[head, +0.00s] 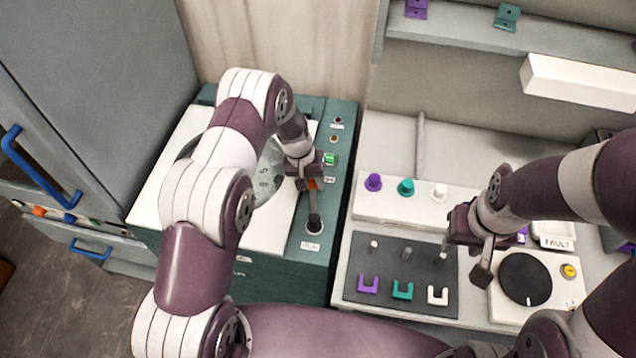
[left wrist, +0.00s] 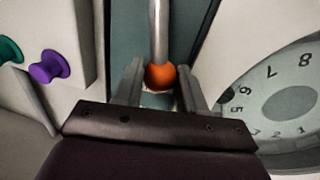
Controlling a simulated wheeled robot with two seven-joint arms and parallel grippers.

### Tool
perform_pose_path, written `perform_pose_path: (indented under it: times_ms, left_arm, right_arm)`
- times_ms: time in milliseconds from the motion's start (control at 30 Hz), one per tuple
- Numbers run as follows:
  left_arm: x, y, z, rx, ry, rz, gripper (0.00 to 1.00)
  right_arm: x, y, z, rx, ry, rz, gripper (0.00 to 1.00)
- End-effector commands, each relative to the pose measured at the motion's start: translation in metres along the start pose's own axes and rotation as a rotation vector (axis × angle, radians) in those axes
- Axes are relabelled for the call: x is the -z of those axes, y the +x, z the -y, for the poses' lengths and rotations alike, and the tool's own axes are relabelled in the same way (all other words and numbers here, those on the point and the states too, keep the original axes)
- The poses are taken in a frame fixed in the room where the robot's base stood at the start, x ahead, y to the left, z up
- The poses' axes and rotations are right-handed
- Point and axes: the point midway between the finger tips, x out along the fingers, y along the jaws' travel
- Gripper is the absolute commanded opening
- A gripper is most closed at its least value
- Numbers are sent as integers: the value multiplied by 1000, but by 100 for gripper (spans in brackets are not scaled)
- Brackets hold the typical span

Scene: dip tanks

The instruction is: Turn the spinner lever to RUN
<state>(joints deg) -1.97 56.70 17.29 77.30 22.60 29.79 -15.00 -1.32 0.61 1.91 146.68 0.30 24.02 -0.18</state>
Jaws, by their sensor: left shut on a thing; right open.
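The spinner lever is a metal rod with an orange knob (left wrist: 160,76), mounted on the teal right-hand panel of the spinner cabinet (head: 340,190). Its dark pivot (head: 314,224) sits near a small label that I cannot read for certain. My left gripper (head: 312,182) is over the panel, shut on the lever's orange knob. The left wrist view shows the knob between the two fingers (left wrist: 160,86), with the rod running away beyond it. In the head view the gripper mostly hides the knob. My right gripper (head: 463,264) is open and empty over the right bench.
A numbered round dial (left wrist: 275,103) lies beside the lever. A green light (head: 330,159) glows on the panel. Purple, teal and white knobs (head: 406,187) stand on a white block to the right. A dark mat (head: 385,275) holds clips and pegs. A black disc (head: 525,279) is further right.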

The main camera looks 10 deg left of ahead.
Motion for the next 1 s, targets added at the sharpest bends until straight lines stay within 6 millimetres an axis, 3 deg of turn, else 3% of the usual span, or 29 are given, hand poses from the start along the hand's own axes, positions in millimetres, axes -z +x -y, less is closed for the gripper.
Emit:
perform_pose_path:
  times_ms: [467,1000]
  left_arm:
    - [-19,-9,41,-1,-442,-92,0]
    - [-60,-15,71,-3,-939,-190,0]
  right_arm:
    - [-2,20,0,0,0,0,40]
    - [-4,38,0,0,0,0,40]
